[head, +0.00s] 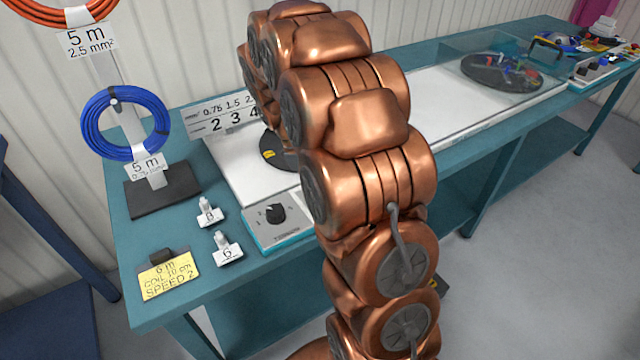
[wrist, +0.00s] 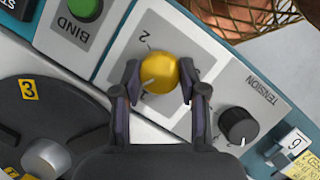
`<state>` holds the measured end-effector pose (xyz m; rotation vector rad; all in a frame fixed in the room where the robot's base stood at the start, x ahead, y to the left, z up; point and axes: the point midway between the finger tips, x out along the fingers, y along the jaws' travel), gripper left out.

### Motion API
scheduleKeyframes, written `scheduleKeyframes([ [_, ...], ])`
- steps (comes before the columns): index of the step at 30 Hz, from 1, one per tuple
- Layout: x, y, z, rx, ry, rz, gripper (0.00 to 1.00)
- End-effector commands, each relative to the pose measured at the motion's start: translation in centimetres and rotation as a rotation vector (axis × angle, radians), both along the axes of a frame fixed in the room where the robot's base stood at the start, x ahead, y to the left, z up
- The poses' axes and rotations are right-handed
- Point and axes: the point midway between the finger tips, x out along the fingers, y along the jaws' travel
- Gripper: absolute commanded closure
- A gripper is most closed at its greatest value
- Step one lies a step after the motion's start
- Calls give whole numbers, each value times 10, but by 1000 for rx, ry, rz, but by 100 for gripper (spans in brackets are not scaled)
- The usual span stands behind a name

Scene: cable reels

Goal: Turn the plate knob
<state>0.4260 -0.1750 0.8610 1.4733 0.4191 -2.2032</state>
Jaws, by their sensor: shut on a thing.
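The yellow knob (wrist: 158,71) sits on a light grey panel (wrist: 205,55) in the wrist view. A "2" shows above left of it, and another mark at its lower left is partly hidden by a finger. A pale pointer line on the knob points to the lower left. My gripper (wrist: 160,75) has one finger on each side of the knob and is shut on it. A dark round plate (wrist: 60,110) with yellow number tags lies at the left. In the head view my copper-coloured arm hides the gripper and the yellow knob.
A black tension knob (wrist: 238,125) is right of the gripper, and a green BIND button (wrist: 86,9) is at upper left.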

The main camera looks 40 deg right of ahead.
Motion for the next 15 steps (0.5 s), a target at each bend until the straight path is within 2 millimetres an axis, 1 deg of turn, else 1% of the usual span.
scheduleKeyframes([
  [6,-1,2,2,1,1,203,93],
  [15,-1,3,2,0,-3,418,93],
])
